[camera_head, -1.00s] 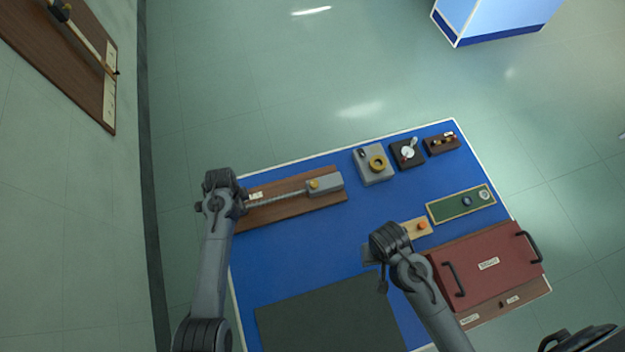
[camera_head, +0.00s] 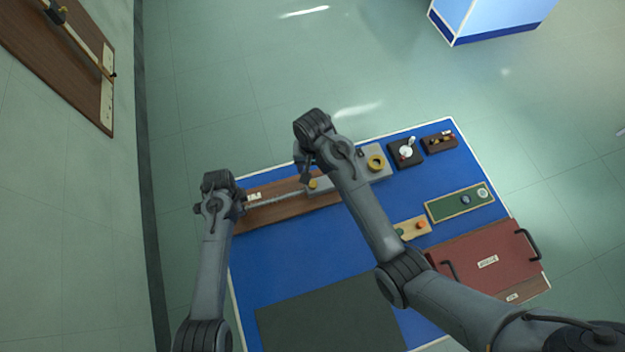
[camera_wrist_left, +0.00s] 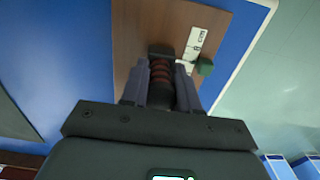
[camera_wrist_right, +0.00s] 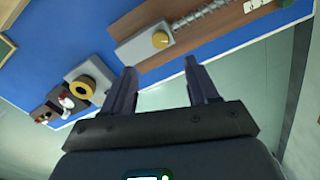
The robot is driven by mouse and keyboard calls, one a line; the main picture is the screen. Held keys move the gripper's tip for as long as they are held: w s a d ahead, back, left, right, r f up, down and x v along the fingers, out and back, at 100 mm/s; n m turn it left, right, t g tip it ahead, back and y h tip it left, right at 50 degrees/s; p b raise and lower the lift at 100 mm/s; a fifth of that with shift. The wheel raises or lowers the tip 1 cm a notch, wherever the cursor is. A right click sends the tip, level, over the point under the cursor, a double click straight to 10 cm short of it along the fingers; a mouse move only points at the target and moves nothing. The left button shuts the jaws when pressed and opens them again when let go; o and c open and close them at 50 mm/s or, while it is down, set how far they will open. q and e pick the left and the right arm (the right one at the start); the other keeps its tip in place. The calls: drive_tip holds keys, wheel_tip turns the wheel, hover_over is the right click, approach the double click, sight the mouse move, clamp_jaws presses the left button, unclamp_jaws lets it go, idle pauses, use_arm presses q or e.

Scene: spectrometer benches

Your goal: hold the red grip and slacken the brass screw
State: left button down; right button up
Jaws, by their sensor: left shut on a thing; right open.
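In the head view that arm hides the grip. The brass screw (camera_wrist_right: 160,40) is a round yellow knob on a grey block (camera_wrist_right: 142,48) with a threaded rod. In the head view the brass screw (camera_head: 313,184) is partly beside my right gripper (camera_head: 306,178). In the right wrist view the right gripper (camera_wrist_right: 160,66) is open and empty, the screw beyond its fingertips.
A grey box with a brass ring (camera_head: 375,163) stands right of the block. Small dark modules (camera_head: 405,153) line the mat's far edge. A red case with black handles (camera_head: 490,262) lies at right. The blue mat (camera_head: 290,255) is clear in the middle.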

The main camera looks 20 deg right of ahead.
sight(313, 183)
wheel_tip(313, 183, down, 11)
drive_tip(key=shift+w+f, duration=0.15)
drive_tip(key=shift+f, duration=0.05)
idle(0.4)
drive_tip(key=c, duration=1)
drive_tip(key=shift+c, duration=0.2)
drive_tip(key=shift+n, duration=0.4)
drive_tip(key=n, duration=0.5)
drive_tip(key=shift+n, duration=0.3)
drive_tip(key=n, duration=0.5)
drive_tip(key=shift+n, duration=0.3)
